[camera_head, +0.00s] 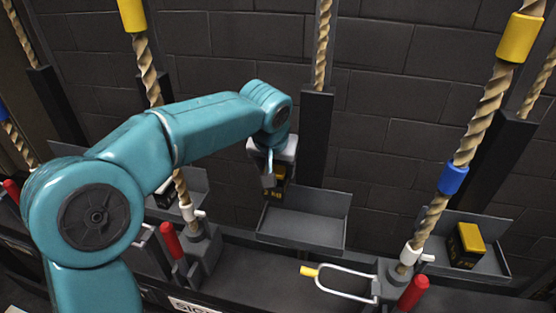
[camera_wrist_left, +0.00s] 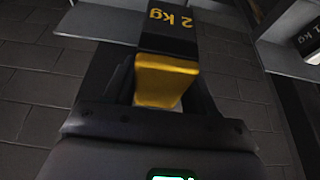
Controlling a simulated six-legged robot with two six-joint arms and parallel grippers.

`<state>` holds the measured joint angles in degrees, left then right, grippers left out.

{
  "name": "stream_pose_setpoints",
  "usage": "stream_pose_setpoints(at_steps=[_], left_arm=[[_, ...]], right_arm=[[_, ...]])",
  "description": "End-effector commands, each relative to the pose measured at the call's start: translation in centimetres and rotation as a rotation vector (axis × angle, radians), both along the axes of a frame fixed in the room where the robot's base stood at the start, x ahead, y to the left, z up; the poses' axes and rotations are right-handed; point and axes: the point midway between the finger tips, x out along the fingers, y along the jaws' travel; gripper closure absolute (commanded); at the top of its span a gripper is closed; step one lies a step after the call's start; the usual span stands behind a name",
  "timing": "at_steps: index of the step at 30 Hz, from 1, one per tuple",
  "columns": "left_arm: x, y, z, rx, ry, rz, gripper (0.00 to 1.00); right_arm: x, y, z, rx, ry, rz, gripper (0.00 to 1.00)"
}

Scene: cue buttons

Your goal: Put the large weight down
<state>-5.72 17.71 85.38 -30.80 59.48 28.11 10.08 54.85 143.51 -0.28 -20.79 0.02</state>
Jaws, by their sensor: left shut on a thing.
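My left gripper (camera_head: 270,172) is shut on a black weight (camera_head: 276,190) with a yellow top. In the left wrist view the weight (camera_wrist_left: 168,32) is marked "2 kg", and its yellow part (camera_wrist_left: 167,80) sits between the fingers of the gripper (camera_wrist_left: 160,100). The weight is at the left end of the middle grey tray (camera_head: 312,228). I cannot tell whether it touches the tray floor. The arm and gripper hide part of it. My right gripper is not in view.
Another yellow-topped black weight (camera_head: 467,244) stands in the right tray (camera_head: 492,266). A pale-topped weight (camera_head: 165,192) is in the left tray, partly behind my arm. Ropes (camera_head: 478,110), red handles (camera_head: 412,293) and a white wire loop (camera_head: 345,283) stand in front. Most of the middle tray is clear.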

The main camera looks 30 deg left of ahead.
Motion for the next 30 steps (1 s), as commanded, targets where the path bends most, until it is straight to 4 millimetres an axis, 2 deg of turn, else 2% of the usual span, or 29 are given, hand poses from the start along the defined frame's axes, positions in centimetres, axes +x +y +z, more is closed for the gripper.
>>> stream_pose_setpoints(at_steps=[3, 9, 19, 27, 30], left_arm=[[0.1, 0.1, -2.8, -0.001, -0.007, 0.001, 1.00], [0.3, 0.0, -6.2, -0.001, -0.011, 0.001, 1.00], [0.5, 0.0, -8.2, 0.001, -0.011, 0.000, 1.00], [0.5, 0.0, -11.5, 0.000, -0.010, 0.000, 1.00], [0.5, 0.0, -11.9, 0.000, -0.013, 0.001, 1.00]], right_arm=[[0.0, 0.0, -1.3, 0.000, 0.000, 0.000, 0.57], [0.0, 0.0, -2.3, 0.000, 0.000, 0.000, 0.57], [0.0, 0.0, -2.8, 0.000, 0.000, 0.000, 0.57], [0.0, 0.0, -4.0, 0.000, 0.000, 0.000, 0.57], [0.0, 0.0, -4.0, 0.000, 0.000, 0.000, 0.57]])
